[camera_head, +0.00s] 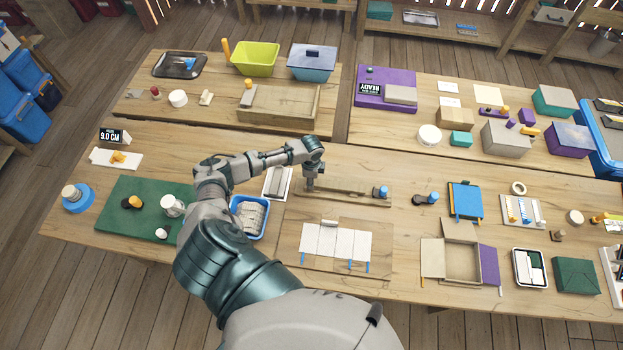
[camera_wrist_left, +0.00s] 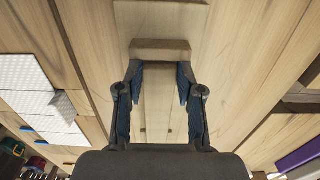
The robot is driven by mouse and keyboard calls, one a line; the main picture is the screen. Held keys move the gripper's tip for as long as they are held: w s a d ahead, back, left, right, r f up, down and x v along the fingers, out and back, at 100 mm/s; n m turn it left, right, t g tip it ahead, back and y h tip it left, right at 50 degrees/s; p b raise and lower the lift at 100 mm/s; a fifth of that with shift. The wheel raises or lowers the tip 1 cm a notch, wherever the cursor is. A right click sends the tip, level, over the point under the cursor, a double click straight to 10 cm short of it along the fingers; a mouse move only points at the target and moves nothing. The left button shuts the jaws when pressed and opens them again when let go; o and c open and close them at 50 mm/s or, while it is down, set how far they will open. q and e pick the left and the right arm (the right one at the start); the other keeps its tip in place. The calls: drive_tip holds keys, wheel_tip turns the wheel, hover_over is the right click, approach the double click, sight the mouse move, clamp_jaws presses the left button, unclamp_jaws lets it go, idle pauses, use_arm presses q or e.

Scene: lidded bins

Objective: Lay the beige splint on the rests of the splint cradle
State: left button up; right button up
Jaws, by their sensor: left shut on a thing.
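My left gripper (camera_head: 311,186) points down at the left part of a long, low wooden piece (camera_head: 350,196) in the middle of the front table. This piece looks like the splint cradle, but its rests are too small to make out. In the left wrist view my left gripper (camera_wrist_left: 160,85) is shut on a beige piece (camera_wrist_left: 160,51), seen across its fingertips, which looks like the beige splint. Its full length is hidden, and I cannot tell whether it touches the cradle. My right gripper is not in view.
A blue knobbed piece (camera_head: 380,192) is at the cradle's right end. A blue bin (camera_head: 263,229) stands left of the gripper, and a white tray (camera_head: 287,190) lies beside it. A board with white panels (camera_head: 336,242) lies in front. An open box (camera_head: 462,262) stands front right.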

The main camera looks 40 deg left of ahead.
use_arm(q)
drive_tip(key=shift+s+f, duration=0.1)
drive_tip(key=shift+f, duration=0.15)
drive_tip(key=o, duration=1.2)
drive_tip(key=shift+o, duration=0.2)
drive_tip(key=shift+r, duration=0.15)
wheel_tip(320, 180, up, 12)
drive_tip(key=shift+f, duration=0.25)
